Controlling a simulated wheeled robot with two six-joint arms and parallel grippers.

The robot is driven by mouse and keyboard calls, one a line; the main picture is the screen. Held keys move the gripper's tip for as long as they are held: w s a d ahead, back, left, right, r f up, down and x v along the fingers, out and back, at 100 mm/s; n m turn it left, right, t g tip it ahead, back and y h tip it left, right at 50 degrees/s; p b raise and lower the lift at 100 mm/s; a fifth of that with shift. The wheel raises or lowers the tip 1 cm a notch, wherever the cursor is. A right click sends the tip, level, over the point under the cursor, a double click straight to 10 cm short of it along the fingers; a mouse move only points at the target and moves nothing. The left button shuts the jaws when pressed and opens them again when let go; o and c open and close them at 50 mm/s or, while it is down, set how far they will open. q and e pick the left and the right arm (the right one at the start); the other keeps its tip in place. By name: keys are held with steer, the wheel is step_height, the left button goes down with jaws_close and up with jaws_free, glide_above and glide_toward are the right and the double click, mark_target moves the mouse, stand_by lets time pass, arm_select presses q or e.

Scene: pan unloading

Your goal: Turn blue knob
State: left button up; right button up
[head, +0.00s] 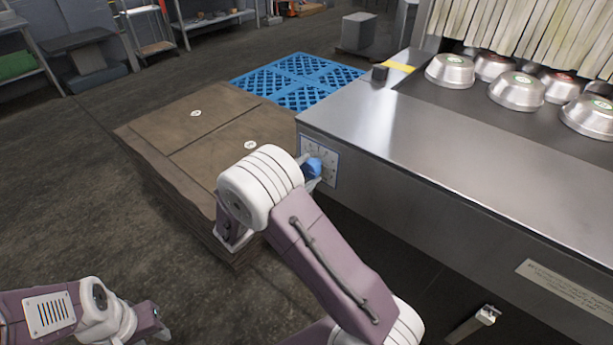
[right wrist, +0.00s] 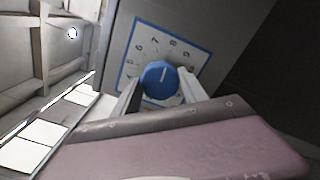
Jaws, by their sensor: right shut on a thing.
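The blue knob (head: 313,168) sits on a white dial plate (head: 331,160) with a blue border, on the end face of the steel machine (head: 400,150). In the right wrist view the knob (right wrist: 160,80) shows a white pointer line and several numbers around it on the plate (right wrist: 187,47). My right gripper (right wrist: 160,90) has one finger on each side of the knob and is shut on it. In the head view my right wrist hides part of the gripper. My left arm is at the lower left, and its gripper (head: 160,325) is partly seen, away from the machine.
Several metal pans (head: 450,70) lie upside down on the machine's dark belt, in front of hanging strips (head: 500,25). A brown cardboard stack (head: 190,150) stands left of the machine. A blue pallet (head: 297,80) lies behind it. The floor at left is clear.

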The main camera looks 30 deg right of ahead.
steer(key=shift+m+b, duration=0.35)
steer(key=shift+m, duration=0.15)
steer(key=o, duration=1.4)
steer(key=shift+c, duration=0.2)
steer(key=p+v, duration=0.1)
steer(key=v, duration=0.8)
steer(key=shift+p, duration=0.3)
